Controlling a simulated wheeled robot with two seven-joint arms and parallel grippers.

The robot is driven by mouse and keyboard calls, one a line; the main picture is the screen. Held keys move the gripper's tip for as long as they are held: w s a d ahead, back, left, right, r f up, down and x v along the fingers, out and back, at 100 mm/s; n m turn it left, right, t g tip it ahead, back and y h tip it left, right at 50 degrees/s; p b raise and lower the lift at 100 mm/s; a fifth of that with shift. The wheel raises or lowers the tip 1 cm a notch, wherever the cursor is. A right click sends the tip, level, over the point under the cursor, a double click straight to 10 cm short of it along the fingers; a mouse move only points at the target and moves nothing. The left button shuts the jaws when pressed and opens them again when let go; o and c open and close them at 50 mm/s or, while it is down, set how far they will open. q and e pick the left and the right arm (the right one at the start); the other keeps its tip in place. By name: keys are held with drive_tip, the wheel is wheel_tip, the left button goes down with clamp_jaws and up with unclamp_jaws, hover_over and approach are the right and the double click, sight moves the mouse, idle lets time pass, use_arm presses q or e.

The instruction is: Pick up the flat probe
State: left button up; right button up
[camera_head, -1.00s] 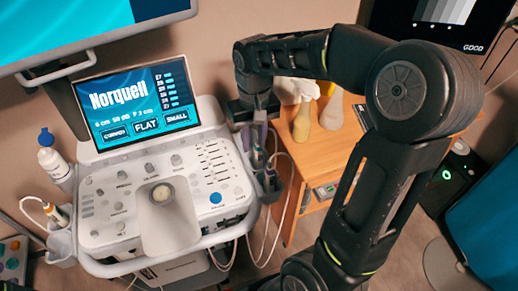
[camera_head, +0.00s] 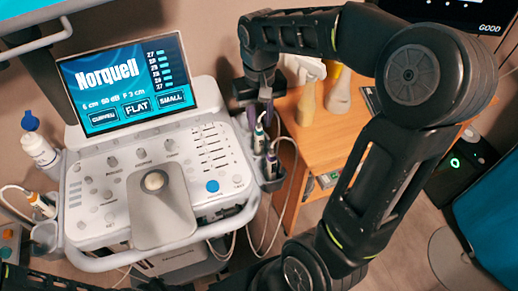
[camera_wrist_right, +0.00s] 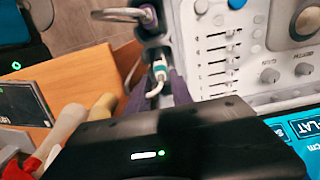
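My right gripper (camera_head: 258,112) hangs over the probe holder at the right side of the ultrasound console (camera_head: 92,165). Its purple fingers are apart. In the right wrist view the fingers (camera_wrist_right: 157,92) stand on either side of a white probe end with a teal band (camera_wrist_right: 160,68) and a white cable; I cannot tell whether they touch it. In the head view this probe (camera_head: 260,137) sits in the holder, with a second probe (camera_head: 271,164) nearer to me. A third probe (camera_head: 42,206) sits at the console's left side. I cannot tell by shape which is flat. My left gripper is out of view.
The console screen (camera_head: 125,84) reads "Norquell", with "FLAT" among its labels. A white bottle (camera_head: 40,150) with a blue cap stands at the left. A wooden table (camera_head: 305,150) with bottles (camera_head: 307,100) is close right of the holder. Loose cables (camera_head: 262,235) hang below the holder.

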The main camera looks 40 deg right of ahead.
sight(259, 139)
drive_tip(key=shift+f, duration=1.3)
wheel_tip(259, 139, down, 5)
drive_tip(key=shift+f+p, duration=0.1)
drive_tip(key=shift+p, duration=0.4)
drive_tip(key=shift+a, duration=0.1)
drive_tip(key=shift+c, duration=0.4)
clamp_jaws()
